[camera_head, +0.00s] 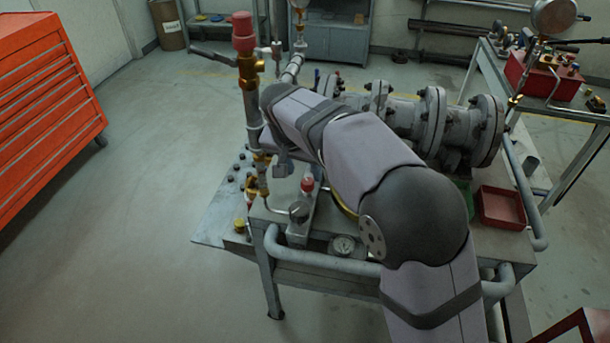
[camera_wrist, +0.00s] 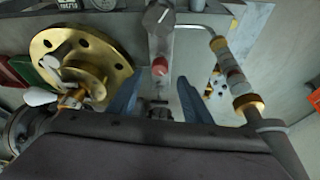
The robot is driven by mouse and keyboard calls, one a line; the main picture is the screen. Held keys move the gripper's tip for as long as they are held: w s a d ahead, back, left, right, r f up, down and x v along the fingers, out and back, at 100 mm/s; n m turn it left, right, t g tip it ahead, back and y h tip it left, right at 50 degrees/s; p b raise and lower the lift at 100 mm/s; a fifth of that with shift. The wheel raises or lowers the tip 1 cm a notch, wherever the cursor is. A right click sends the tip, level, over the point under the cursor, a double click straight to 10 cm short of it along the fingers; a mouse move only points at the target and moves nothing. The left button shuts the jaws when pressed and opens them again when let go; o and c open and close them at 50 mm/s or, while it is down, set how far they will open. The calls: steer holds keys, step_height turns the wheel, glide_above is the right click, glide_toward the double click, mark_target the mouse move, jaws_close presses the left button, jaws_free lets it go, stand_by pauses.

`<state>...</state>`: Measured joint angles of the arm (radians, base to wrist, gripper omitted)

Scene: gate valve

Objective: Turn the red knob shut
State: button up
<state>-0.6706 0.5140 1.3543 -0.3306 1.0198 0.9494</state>
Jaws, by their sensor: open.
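A small red knob (camera_wrist: 160,66) sits on a grey block-like fitting (camera_wrist: 160,42) in the wrist view. In the head view a red knob (camera_head: 307,184) tops a grey fitting (camera_head: 300,209) on the bench, left of my arm; it appears to be the same one. My gripper (camera_wrist: 158,80) is open, its two blue-grey fingers left and right of the knob in the picture. I see no contact; how far the knob lies beyond the fingertips is hard to tell. In the head view my arm mostly hides the gripper.
A vertical pipe with a larger red cap (camera_head: 243,30) rises at the bench's back left. Grey flanged pipework (camera_head: 430,120) lies behind my arm. A brass flange (camera_wrist: 107,75) is left of the fingers, a pipe with brass fittings (camera_wrist: 235,75) right. A red tray (camera_head: 501,207) sits at right.

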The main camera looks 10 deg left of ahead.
steer(key=shift+s+r, duration=0.2)
steer(key=shift+r, duration=0.25)
